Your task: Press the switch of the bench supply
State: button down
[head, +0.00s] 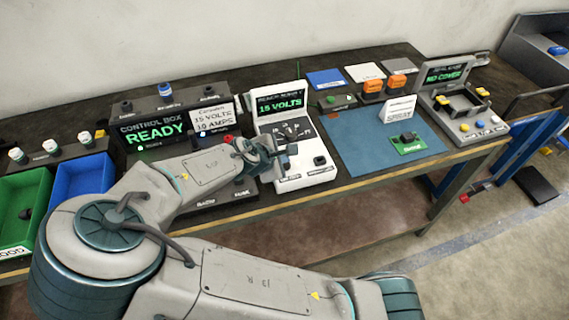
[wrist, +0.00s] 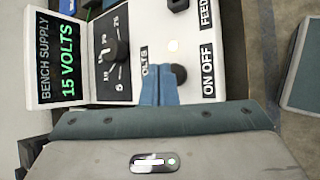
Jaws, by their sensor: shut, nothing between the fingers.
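The white bench supply (head: 307,180) stands on the bench; its screen reads 15 VOLTS in green. It fills the upper part of the wrist view (wrist: 135,60), with a black dial (wrist: 117,50) and a small dark switch (wrist: 179,74) beside the ON OFF label. My gripper (wrist: 160,82) is shut and empty, its blue fingertips over the panel right beside the switch. I cannot tell whether they touch it. In the head view my gripper (head: 280,153) is over the supply's front panel and hides part of it.
The control box (head: 150,133), reading READY, stands left of the supply with a propped card. Right of it lies a blue mat (head: 360,150) with a green board (head: 408,143). A fixture (head: 465,108) reading NO COVER stands farther right. Green and blue bins are at far left.

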jog(key=shift+f, duration=0.15)
dwell(0.5)
jog(key=shift+f, duration=0.5)
dwell(0.4)
jog(key=shift+r+p, duration=0.7)
jog(key=shift+p, duration=0.15)
notch_tip(320, 180, up, 6)
jog(key=p, duration=0.6)
